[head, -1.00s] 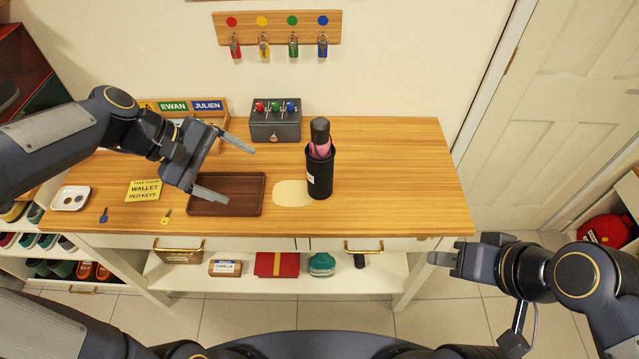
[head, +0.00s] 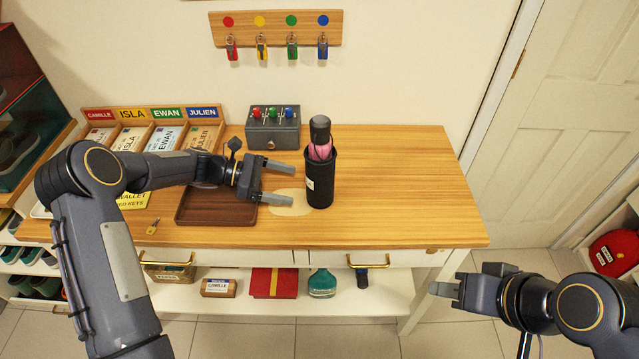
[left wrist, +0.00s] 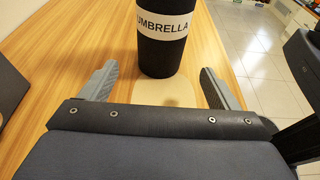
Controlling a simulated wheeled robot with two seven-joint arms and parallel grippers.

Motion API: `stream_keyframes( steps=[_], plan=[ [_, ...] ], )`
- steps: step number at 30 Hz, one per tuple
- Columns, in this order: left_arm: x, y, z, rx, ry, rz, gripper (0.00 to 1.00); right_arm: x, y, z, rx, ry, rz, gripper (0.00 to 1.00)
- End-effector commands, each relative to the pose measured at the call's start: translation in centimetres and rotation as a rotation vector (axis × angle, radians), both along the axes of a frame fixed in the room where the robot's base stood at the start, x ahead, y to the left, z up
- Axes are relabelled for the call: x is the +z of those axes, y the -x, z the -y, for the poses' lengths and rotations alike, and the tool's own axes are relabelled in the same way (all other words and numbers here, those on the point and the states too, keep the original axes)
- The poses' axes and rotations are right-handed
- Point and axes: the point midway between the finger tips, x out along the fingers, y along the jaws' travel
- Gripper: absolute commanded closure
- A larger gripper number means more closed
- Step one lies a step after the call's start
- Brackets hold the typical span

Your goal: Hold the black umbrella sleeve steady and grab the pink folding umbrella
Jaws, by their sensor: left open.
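The black umbrella sleeve (head: 320,185) stands upright on the wooden table, with a white label on its side reading "UMBRELLA" in the left wrist view (left wrist: 163,50). The pink folding umbrella (head: 320,150) stands inside it, its black top and a pink band showing above the rim. My left gripper (head: 293,185) is open just left of the sleeve, fingers pointing at it. In the left wrist view (left wrist: 160,88) the sleeve stands ahead, between the lines of the two fingers and apart from them. My right gripper (head: 445,290) is off the table's front right; its finger gap is unclear.
A brown tray (head: 215,218) lies under my left gripper. A grey box with coloured knobs (head: 272,130) stands behind, left of the sleeve. A letter sorter (head: 150,130) is at the back left. The table right of the sleeve (head: 410,190) is clear.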

Motion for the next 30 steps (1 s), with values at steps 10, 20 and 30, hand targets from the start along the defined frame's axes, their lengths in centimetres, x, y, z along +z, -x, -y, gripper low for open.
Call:
stream_keyframes(
  steps=[10, 20, 30],
  plan=[
    [-1.8, 0.1, 5.0, -0.004, -0.002, 0.001, 0.17, -1.5, 0.0, 0.0, 0.000, 0.000, 0.000, 0.64],
    [-2.5, 0.1, 7.8, -0.002, -0.002, 0.000, 0.17, -2.1, 0.0, 0.0, 0.000, 0.000, 0.000, 0.64],
    [-2.5, 0.1, 8.1, -0.002, -0.002, 0.002, 0.17, -2.1, 0.0, 0.0, 0.000, 0.000, 0.000, 0.64]
  ],
)
